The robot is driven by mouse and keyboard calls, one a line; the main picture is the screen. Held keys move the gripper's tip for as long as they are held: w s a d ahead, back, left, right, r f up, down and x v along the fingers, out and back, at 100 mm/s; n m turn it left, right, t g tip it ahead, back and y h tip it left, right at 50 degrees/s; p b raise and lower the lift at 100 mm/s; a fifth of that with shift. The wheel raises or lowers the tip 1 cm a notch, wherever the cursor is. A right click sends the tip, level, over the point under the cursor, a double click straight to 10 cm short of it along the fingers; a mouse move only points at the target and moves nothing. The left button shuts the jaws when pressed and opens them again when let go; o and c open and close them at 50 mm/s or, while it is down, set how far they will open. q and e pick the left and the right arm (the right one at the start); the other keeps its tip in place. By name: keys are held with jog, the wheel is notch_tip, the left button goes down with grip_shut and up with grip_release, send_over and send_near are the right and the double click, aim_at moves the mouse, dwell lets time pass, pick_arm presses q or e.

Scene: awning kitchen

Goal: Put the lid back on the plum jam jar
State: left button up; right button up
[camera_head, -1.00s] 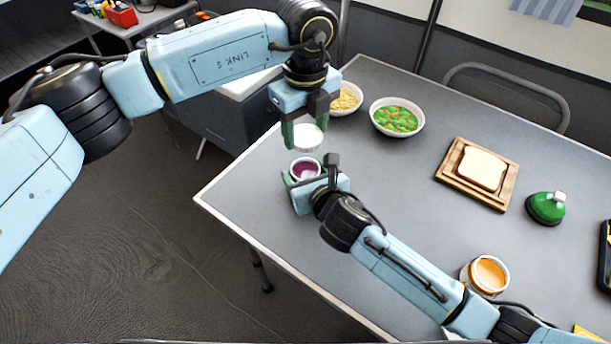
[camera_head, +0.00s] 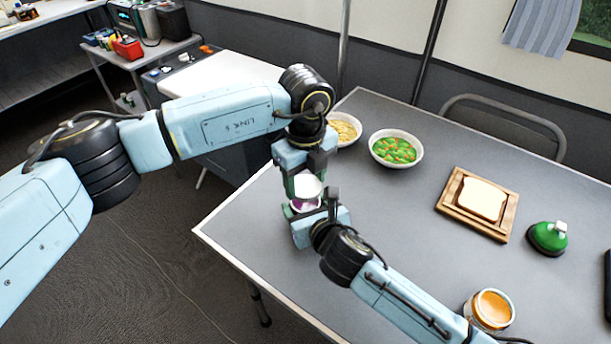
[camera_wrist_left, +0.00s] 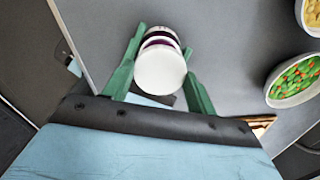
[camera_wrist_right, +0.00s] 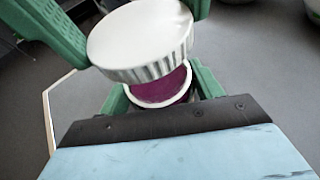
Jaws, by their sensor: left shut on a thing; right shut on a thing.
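The plum jam jar (camera_wrist_right: 160,92) stands open with purple jam showing. My right gripper (camera_head: 306,212) is shut on the jar near the table's left edge. The white ribbed lid (camera_head: 308,186) is held by my left gripper (camera_head: 308,182), which is shut on it from above. In the right wrist view the lid (camera_wrist_right: 142,42) hangs tilted over the jar, offset toward the far side, and jam shows under its near edge. In the left wrist view the lid (camera_wrist_left: 160,70) covers most of the jar. Whether lid and jar touch, I cannot tell.
A bowl of peas and carrots (camera_head: 396,149) and a bowl of yellow food (camera_head: 345,130) stand behind. Bread on a wooden board (camera_head: 474,224), a green object (camera_head: 547,237) and an orange-topped jar (camera_head: 490,309) lie to the right. The table's middle (camera_head: 400,215) is clear.

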aim_at(306, 207)
pick_arm(q)
jog(key=shift+f, duration=0.9)
jog(key=shift+f, duration=0.55)
pick_arm(e)
jog(key=c, duration=0.5)
pick_arm(q)
jog(key=m, duration=0.4)
jog(key=shift+m, duration=0.4)
jog(key=m, duration=0.4)
jog(key=shift+m, duration=0.4)
jog(key=o, duration=0.9)
jog(key=shift+o, duration=0.2)
jog(key=shift+r, duration=0.1)
